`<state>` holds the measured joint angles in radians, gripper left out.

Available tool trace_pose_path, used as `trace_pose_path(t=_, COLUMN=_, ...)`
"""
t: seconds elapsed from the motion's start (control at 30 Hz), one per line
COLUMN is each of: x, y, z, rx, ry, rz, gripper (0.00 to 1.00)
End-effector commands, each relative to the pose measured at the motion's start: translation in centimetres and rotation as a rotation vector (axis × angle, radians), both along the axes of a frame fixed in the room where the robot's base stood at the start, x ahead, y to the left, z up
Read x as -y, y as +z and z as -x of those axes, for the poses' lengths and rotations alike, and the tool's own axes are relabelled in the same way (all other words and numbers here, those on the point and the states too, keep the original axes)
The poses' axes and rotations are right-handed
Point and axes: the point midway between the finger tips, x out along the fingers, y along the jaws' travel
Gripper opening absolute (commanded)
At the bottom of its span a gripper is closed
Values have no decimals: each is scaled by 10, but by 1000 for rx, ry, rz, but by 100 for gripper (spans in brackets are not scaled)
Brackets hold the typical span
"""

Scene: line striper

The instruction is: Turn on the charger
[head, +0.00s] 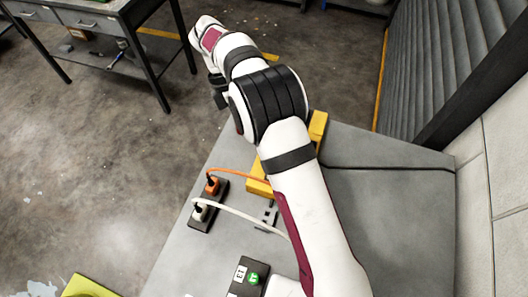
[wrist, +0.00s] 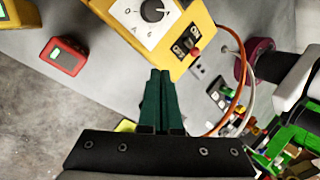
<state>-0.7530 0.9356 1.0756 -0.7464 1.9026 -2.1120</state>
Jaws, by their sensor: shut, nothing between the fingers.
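A yellow box (wrist: 201,22), which looks like the charger, shows in the wrist view at top centre. It has a white dial face with a black knob (wrist: 152,10). On its lower right part is a black panel with a red-tipped switch (wrist: 195,50); I cannot tell its setting. In the head view my arm hides much of the yellow box (head: 257,187). My gripper (wrist: 160,74) has dark green fingers pressed together, with nothing between them. In the picture its tips lie below the box, left of the red switch, with no contact visible.
A red device (wrist: 64,56) with a small screen lies on the grey bench at left. A black power strip (head: 195,222) holds orange and white plugs; their cables loop beside the box. A black box with a green button (head: 253,278) is near the front. A wall stands at right.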

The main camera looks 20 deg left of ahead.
Motion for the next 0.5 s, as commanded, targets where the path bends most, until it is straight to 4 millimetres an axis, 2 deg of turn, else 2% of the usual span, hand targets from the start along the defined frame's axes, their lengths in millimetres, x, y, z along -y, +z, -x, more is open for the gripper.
trace_pose_path(t=0.23, x=21, y=-47, z=12, rx=-2, ry=-1, rz=1, gripper=0)
trace_pose_path(t=0.4, x=43, y=-40, z=26, rx=1, ry=-2, rz=-1, gripper=0)
trace_pose_path(t=0.5, x=49, y=-38, z=31, rx=1, ry=-1, rz=-1, gripper=0)
